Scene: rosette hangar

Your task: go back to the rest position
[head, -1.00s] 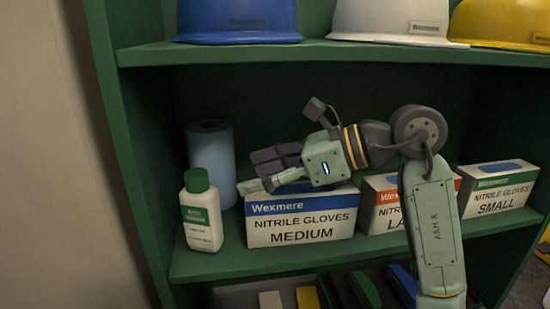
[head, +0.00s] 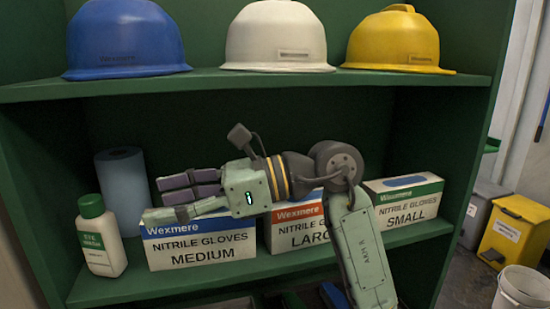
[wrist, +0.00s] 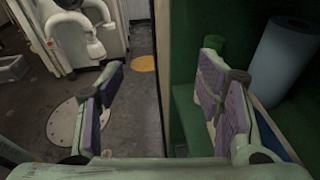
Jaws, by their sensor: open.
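My gripper (head: 178,195) is in front of the middle shelf in the head view, pointing left. Its two fingers are spread with nothing between them, as the wrist view (wrist: 160,105) also shows. It stands in front of the medium nitrile gloves box (head: 205,252) and hides part of its top. My arm hides part of the large gloves box (head: 288,236). The small gloves box (head: 405,204) stands to the right. A white bottle with a green cap (head: 101,238) stands left of the gripper, beside a blue roll (head: 124,190).
Blue (head: 125,40), white (head: 276,35) and yellow (head: 398,42) helmets sit on the upper shelf (head: 210,84). A yellow bin (head: 514,232) and a white bucket (head: 522,288) stand on the floor at right. The wrist view shows open floor (wrist: 125,125) left of the green shelf wall.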

